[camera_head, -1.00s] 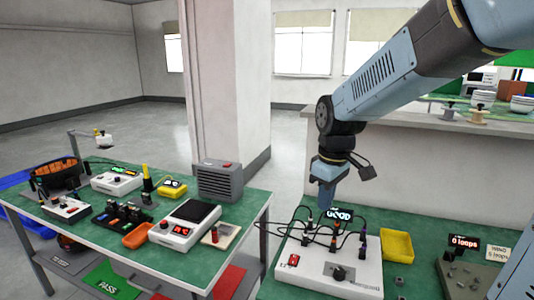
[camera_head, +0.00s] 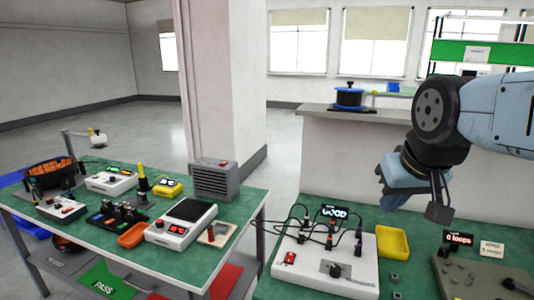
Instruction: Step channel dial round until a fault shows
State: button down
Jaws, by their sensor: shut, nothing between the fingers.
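The white test box (camera_head: 312,275) stands on the green bench at the lower middle. Its black dial (camera_head: 336,270) sits on the front part of the top, clear of any gripper. The dial's pointer direction is too small to read. The lit display (camera_head: 334,212) behind the box appears to read GOOD. Dark leads with plugs (camera_head: 330,240) stand in the box's top. My gripper (camera_head: 392,188) is shut and empty, in the air above and to the right of the box, well apart from the dial.
A red switch (camera_head: 290,258) is at the box's left front. A yellow tray (camera_head: 393,242) lies right of the box, with small grey blocks nearby. A second bench (camera_head: 150,255) with instruments stands left.

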aim_at(335, 271)
jog(key=u, duration=0.55)
jog(key=k, duration=1.5)
jog(key=z, duration=0.65)
jog(key=i, duration=1)
jog(key=u, duration=0.05)
